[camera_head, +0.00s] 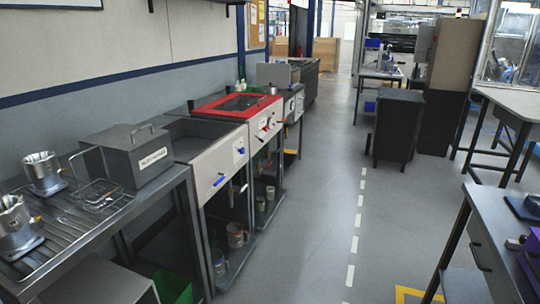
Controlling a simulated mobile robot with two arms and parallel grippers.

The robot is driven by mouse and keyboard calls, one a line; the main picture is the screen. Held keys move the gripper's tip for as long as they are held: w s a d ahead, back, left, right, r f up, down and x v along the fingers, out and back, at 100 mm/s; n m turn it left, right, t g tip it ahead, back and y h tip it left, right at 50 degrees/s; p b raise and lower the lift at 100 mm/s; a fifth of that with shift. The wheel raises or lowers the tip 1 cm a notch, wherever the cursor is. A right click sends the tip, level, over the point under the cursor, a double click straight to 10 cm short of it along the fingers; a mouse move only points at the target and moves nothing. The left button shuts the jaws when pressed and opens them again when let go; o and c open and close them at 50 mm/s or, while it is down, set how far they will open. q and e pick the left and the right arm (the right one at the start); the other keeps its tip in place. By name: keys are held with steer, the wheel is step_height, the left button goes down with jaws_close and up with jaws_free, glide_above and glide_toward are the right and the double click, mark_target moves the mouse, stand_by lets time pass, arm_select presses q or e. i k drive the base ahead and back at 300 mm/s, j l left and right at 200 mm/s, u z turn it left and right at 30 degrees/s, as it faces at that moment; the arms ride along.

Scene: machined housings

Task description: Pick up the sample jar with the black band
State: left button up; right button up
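I cannot make out a jar with a black band in the head view. Several small pale jars or mugs stand on the lower shelves under the counters. One pale jar (236,236) and another nearer one (219,263) are under the sink counter. Two more, a left one (260,203) and a right one (270,192), are under the red-topped unit. They are too small and shaded to tell their bands. Neither of my grippers is in view.
A slatted metal bench (75,225) at left holds two metal cylindrical pieces (42,172), a wire basket (95,194) and a grey box (125,155). The red-topped unit (215,108) stands beyond. A black cabinet (398,125) stands farther back. The middle floor (320,215) is clear.

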mark_target(260, 204)
steer(key=i+l+z, duration=0.1)
steer(key=i+z, duration=0.3)
steer(key=i, duration=1.55)
steer(key=i+l+u, duration=0.1)
steer(key=i+u, duration=0.4)
steer(key=i+l+u, duration=0.8)
steer(key=i+u, duration=0.15)
